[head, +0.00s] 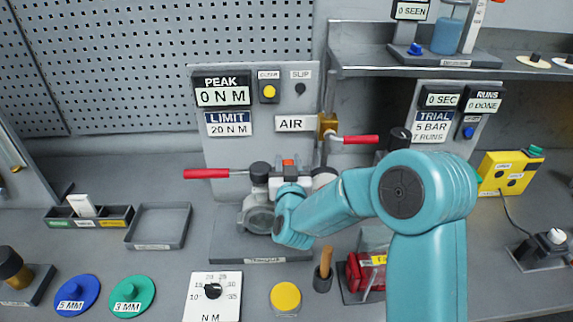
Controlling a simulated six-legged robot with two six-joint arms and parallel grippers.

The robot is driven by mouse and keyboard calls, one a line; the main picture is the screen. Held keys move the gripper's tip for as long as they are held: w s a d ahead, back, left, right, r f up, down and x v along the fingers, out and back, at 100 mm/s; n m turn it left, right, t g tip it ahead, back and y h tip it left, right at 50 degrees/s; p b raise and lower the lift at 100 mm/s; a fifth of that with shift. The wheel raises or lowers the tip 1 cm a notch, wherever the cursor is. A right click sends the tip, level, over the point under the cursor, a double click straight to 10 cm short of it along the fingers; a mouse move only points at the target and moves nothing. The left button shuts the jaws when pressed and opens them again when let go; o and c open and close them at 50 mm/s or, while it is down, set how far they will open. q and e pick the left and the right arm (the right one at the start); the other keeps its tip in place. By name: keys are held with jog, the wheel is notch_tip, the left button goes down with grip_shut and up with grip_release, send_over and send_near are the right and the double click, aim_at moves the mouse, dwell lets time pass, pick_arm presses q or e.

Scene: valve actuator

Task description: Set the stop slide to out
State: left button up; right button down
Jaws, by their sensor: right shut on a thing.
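The valve actuator (258,218) stands at the middle back of the bench, on a grey labelled base plate. It has dark round caps, a red-handled lever (206,173) reaching left and a small orange-red piece (288,163) on top. My teal right arm comes in from the lower right and its wrist covers the actuator's right half. My right gripper (290,182) is at the actuator, shut on a part of it; the fingertips are mostly hidden. I cannot make out the stop slide or its setting. My left gripper is not in view.
A panel with gauges (222,97) rises behind the actuator, and a brass valve with a red handle (354,139) is right of it. In front stand a torque dial card (212,296), a yellow-topped jar (286,297) and a cup (323,279). An empty tray (160,226) is left.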

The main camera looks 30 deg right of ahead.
jog(key=shift+s+d+f+b, duration=0.1)
jog(key=shift+s+d+b, duration=0.3)
jog(key=shift+d, duration=0.15)
jog(key=shift+s+d+b, duration=0.25)
jog(key=shift+d+b, duration=0.15)
jog(key=shift+d, duration=0.25)
jog(key=c, duration=1.1)
grip_release()
jog(key=shift+w, duration=0.1)
jog(key=b+v, duration=0.9)
jog(key=v, duration=0.7)
jog(key=shift+b, duration=0.3)
